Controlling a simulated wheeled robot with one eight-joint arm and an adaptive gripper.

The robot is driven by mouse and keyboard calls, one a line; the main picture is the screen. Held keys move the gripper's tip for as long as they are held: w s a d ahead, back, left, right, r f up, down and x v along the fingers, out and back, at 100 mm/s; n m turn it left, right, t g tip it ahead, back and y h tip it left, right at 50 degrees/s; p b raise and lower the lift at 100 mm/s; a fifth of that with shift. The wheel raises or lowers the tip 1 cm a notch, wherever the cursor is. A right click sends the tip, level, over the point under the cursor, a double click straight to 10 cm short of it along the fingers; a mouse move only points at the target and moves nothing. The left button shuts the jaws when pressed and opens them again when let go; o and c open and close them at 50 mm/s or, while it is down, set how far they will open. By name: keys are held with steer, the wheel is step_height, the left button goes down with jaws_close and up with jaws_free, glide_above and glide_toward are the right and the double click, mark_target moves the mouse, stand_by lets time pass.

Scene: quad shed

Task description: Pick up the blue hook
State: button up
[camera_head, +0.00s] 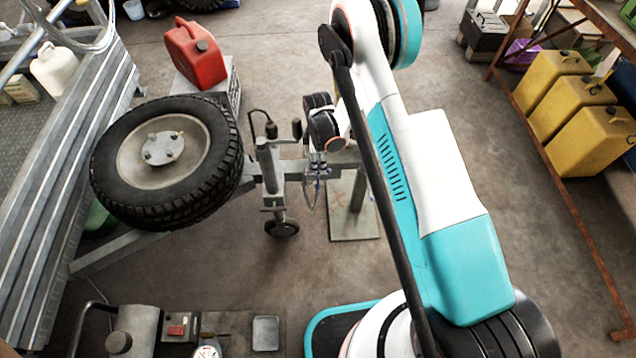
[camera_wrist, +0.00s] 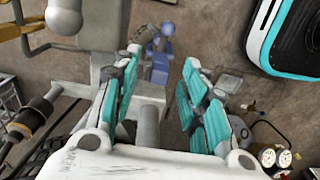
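In the wrist view a small blue piece (camera_wrist: 160,65), which looks like the blue hook, shows beyond and between my fingertips. It is partly blurred among grey metal parts, and its exact shape is hard to tell. My gripper (camera_wrist: 160,88) is open, with its teal finger pads apart and nothing held between them. In the head view my gripper is largely hidden by my own arm and wrist. Small blue bits show by a thin cable loop at the trailer coupling (camera_head: 318,174), just below my wrist. I cannot tell whether they are the same hook.
A spare wheel (camera_head: 165,155) lies left of the coupling, with a red jerry can (camera_head: 195,55) behind it. A jockey wheel (camera_head: 282,228) stands below. In the wrist view, gauges (camera_wrist: 268,157) are at lower right. Yellow cans (camera_head: 588,130) stand at right.

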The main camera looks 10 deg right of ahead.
mark_target(318, 176)
step_height(318, 176, down, 3)
steer(key=shift+f+b, duration=0.1)
steer(key=shift+b, duration=0.35)
jaws_close()
steer(key=shift+r, duration=0.2)
